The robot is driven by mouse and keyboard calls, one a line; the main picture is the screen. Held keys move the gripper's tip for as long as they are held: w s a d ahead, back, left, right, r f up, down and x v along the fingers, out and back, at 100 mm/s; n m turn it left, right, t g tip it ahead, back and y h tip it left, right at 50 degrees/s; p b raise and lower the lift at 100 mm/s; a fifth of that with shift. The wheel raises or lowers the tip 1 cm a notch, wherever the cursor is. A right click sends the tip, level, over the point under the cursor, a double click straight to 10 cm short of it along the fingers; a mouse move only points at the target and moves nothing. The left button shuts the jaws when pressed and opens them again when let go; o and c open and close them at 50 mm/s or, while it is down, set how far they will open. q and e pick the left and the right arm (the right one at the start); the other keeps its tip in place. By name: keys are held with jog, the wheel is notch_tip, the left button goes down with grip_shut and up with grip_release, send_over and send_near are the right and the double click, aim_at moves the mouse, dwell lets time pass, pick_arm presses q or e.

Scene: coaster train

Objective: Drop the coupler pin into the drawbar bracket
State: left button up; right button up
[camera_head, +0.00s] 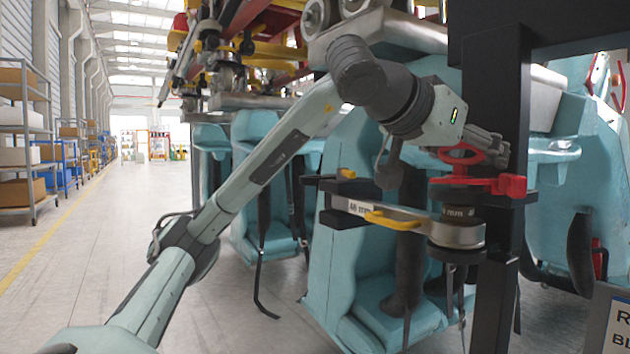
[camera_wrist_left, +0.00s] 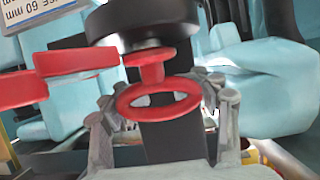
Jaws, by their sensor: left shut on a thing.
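The coupler pin appears to be the piece with the red ring handle (camera_head: 462,153). Any pin shaft is hidden.
A red block (camera_head: 510,186) sticks out right of the ring, near the black post (camera_head: 495,90). Open floor (camera_head: 90,260) lies left.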

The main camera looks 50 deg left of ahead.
pick_arm(q)
jog(key=shift+f, duration=0.1)
jog(key=o, duration=2)
jog(key=v, duration=1.2)
jog(key=shift+f, duration=0.1)
